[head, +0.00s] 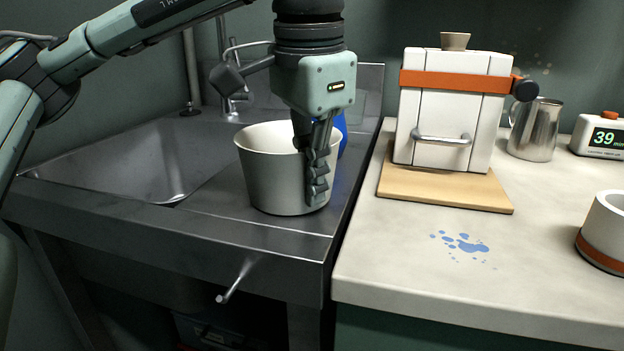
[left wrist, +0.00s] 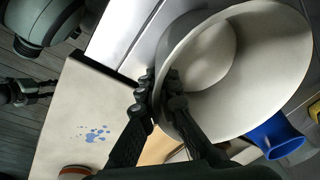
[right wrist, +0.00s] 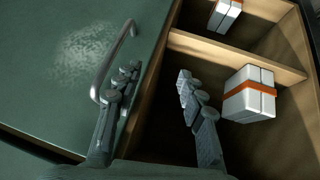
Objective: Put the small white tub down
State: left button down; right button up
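The white tub (head: 270,180) stands upright over the steel drainboard of the sink; its base looks to be on or just above the surface. My left gripper (head: 318,195) is shut on its right rim, pointing down. In the left wrist view the tub (left wrist: 265,80) shows its empty inside, with one finger of the gripper (left wrist: 158,98) inside the wall and one outside.
A blue object (head: 342,132) stands close behind the tub. On the counter are a white kiln-like box (head: 445,115) on a wooden board (head: 440,194), a metal jug (head: 535,130), a timer (head: 600,137) and a white pot (head: 604,235). White boxes (right wrist: 250,95) sit in the open cabinet.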

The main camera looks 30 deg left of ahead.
pick_arm(q)
jog(key=c, duration=2.2)
grip_release()
jog(key=o, duration=0.5)
pick_arm(e)
jog(key=shift+w+a+r, duration=0.15)
jog(key=shift+w+a, duration=0.05)
jog(key=shift+w+r, duration=0.1)
jog(key=shift+d, duration=0.15)
pick_arm(q)
jog(key=shift+r, duration=0.1)
jog(key=r+p, duration=0.1)
jog(key=r, duration=0.3)
jog(key=s+r+p, duration=0.1)
jog(key=r, duration=0.3)
jog(key=s+d+r+p, duration=0.1)
jog(key=r, duration=0.3)
pick_arm(e)
jog(key=s+d+f+g+h, duration=0.1)
jog(key=s+d+f+g, duration=0.3)
jog(key=s+d+f, duration=0.1)
jog(key=shift+s+f+m, duration=0.4)
jog(key=shift+s+f, duration=0.2)
jog(key=shift+f, duration=0.1)
